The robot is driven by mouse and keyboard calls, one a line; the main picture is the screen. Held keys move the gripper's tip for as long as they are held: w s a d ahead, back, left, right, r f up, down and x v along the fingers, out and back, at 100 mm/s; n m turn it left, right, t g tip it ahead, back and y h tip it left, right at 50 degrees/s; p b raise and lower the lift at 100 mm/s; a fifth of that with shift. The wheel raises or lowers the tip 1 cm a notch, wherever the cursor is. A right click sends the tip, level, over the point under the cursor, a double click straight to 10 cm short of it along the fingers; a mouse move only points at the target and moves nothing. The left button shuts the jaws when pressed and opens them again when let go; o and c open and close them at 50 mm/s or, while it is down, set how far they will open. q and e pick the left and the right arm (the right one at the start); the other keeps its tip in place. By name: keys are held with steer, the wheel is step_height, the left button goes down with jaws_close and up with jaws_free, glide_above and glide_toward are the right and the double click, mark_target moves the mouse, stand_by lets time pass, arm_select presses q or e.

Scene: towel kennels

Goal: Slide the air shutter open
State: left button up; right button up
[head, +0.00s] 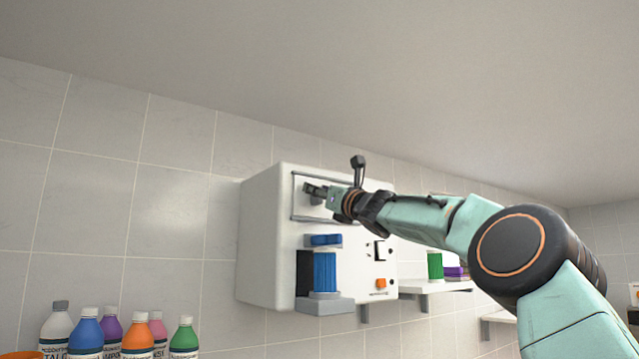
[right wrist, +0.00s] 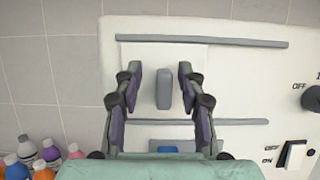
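The air shutter (right wrist: 140,56) is a pale flat plate at the left end of two grey horizontal rails, on the front of a white wall unit (head: 262,240). An upright grey handle (right wrist: 163,88) stands out from the middle of the plate. My right gripper (right wrist: 160,84) is open, with one finger on each side of the handle and a visible gap on both sides. In the head view my right gripper (head: 317,192) is at the unit's upper left front and hides most of the shutter. My left gripper is not in view.
The upper rail (right wrist: 230,42) runs on to the right of the plate. A dark knob (right wrist: 311,98) and a switch (right wrist: 296,154) sit farther right. A blue roller (head: 324,272) is below. Several bottles (head: 87,330) stand at lower left.

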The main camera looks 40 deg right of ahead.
steer(key=shift+w+d+f, duration=0.15)
steer(key=shift+d, duration=0.45)
steer(key=shift+a, duration=0.4)
steer(key=shift+c, duration=0.2)
steer(key=shift+a+r, duration=0.25)
steer(key=shift+c, duration=1.6)
steer(key=shift+d+f, duration=0.25)
steer(key=shift+d, duration=0.25)
steer(key=c, duration=0.4)
steer(key=shift+a, duration=0.3)
jaws_close()
steer(key=shift+d, duration=0.1)
